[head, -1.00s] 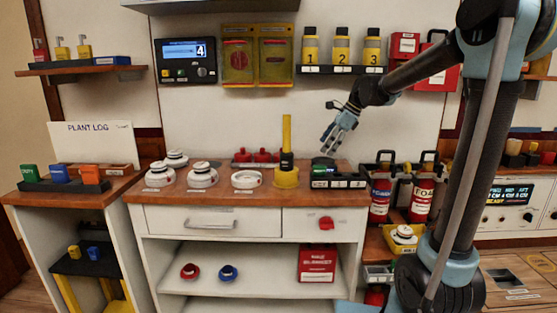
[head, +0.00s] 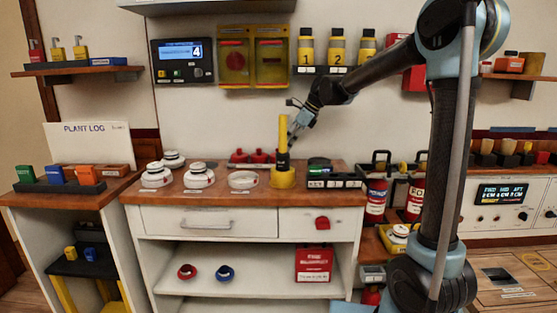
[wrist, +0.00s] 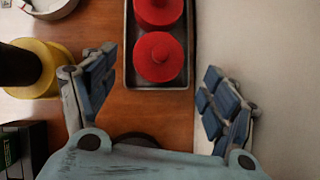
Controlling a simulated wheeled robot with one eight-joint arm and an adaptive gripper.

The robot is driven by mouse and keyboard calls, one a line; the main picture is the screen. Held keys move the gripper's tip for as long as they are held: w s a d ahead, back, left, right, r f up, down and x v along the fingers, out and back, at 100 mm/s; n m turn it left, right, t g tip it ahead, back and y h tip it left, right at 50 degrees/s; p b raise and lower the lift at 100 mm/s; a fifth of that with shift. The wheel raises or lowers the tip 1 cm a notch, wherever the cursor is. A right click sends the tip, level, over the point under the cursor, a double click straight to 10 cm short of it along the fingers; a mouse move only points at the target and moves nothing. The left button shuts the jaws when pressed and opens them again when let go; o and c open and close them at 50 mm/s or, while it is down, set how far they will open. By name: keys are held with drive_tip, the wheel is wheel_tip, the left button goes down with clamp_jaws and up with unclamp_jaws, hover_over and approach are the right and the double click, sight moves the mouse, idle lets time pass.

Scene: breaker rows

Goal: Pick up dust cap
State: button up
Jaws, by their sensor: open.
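Several red round caps, which look like the dust caps, sit in a row in a dark tray (wrist: 128,78) at the back of the wooden counter by the wall. In the wrist view the nearest red cap (wrist: 160,57) lies between my finger tips, and another red cap (wrist: 158,10) is beyond it. The caps also show in the head view (head: 259,156), left of the yellow post. My gripper (head: 293,134) is open and empty, above the counter beside the post. Its spread fingers show in the wrist view (wrist: 158,68). The gap down to the caps is hard to judge.
A yellow post with a black collar and yellow base (head: 283,179) stands close to my gripper. White detectors (head: 199,176) and a white ring (head: 243,180) are to its left. A black key tray (head: 334,182) is to its right. The wall is close behind the caps.

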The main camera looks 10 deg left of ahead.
drive_tip(key=shift+a, duration=0.7)
drive_tip(key=x, duration=0.5)
drive_tip(key=shift+d, duration=0.1)
drive_tip(key=c, duration=0.9)
